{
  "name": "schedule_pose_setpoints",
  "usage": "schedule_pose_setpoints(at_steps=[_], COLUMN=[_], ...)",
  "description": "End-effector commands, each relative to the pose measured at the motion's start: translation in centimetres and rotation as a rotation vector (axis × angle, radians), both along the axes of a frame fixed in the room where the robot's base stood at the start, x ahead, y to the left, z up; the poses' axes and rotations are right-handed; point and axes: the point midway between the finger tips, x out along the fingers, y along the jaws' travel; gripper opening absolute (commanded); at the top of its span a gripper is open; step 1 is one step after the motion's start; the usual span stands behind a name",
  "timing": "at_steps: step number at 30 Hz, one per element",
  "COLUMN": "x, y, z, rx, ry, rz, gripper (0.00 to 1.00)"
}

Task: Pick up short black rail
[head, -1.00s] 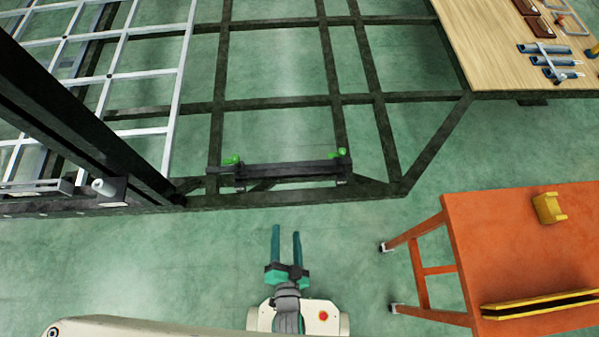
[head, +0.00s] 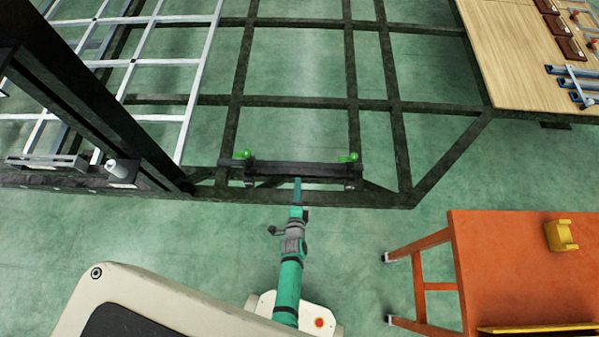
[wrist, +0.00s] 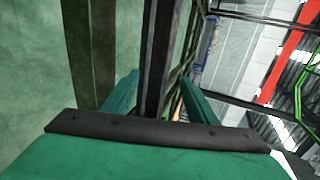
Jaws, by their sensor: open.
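The short black rail (head: 300,169) lies across the near edge of the dark chassis frame in the head view, with a green clamp at each end. My gripper (head: 298,183) points at the middle of the rail from the near side, its fingers seen edge-on. In the wrist view a long dark bar, which looks like the rail (wrist: 160,50), runs between the two teal fingers of my open gripper (wrist: 158,98). I cannot tell whether the fingers touch it.
The green clamps (head: 242,155) and (head: 348,157) sit at the rail's ends. A dark post (head: 90,110) rises at left. An orange table (head: 510,270) with yellow parts stands at right. A wooden board (head: 520,50) with tools is at top right.

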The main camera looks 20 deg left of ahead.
Motion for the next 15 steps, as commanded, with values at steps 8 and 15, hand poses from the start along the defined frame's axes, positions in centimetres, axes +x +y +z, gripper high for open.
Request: schedule_pose_setpoints(at_steps=[8,15], x=[2.5,3.2], y=[0.6,0.6], z=[-0.9,-1.1], rx=[0.000,-0.001], ry=[-0.001,-0.001], rz=[-0.001,-0.003], gripper=[0.53,0.53])
